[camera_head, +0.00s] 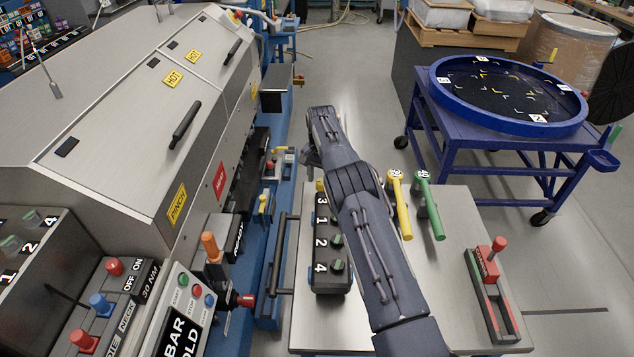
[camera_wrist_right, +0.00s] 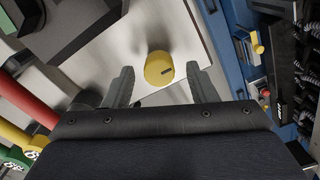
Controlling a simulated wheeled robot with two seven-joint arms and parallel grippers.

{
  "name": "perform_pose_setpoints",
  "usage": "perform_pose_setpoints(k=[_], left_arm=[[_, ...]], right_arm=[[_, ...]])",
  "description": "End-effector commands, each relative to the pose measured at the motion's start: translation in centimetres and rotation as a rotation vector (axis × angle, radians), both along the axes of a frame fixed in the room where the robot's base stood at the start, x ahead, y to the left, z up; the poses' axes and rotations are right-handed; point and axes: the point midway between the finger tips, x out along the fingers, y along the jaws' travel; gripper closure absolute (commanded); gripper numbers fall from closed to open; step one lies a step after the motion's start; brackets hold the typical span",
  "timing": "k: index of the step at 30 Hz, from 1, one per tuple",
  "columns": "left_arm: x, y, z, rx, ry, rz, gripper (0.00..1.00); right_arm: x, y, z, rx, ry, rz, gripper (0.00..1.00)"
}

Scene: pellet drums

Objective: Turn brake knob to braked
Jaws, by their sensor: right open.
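A yellow knob (camera_wrist_right: 159,68) with a short dark mark on its face shows in the right wrist view, between my right gripper's fingers (camera_wrist_right: 158,84). The fingers are open, with a visible gap on each side of it. In the head view, a sliver of yellow (camera_head: 320,185) shows at the far end of the black numbered panel (camera_head: 331,283), mostly behind my right arm. My right gripper (camera_head: 310,157) is near that end, its fingers largely hidden by the arm. No braked label is readable. My left gripper is not in view.
A yellow-handled lever (camera_head: 402,210) and a green-handled lever (camera_head: 431,210) stand right of my arm. A red-handled slider (camera_head: 493,262) is farther right on the metal table (camera_head: 455,290). A grey machine (camera_head: 150,110) stands left, and a blue round-topped cart (camera_head: 470,150) at back right.

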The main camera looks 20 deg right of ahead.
Motion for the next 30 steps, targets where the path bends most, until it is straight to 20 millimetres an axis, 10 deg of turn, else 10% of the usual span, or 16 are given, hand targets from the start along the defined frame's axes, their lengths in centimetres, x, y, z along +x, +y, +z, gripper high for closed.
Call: perform_pose_setpoints(k=[16, 26, 30], left_arm=[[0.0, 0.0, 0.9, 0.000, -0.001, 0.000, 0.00], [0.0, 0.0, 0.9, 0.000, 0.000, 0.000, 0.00], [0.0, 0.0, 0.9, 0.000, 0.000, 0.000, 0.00]], right_arm=[[0.0, 0.0, -2.9, 0.000, -0.002, -0.001, 0.48], [0.0, 0.0, -2.8, 0.001, -0.001, 0.000, 0.91], [0.0, 0.0, -2.8, 0.001, -0.001, 0.003, 0.93]])
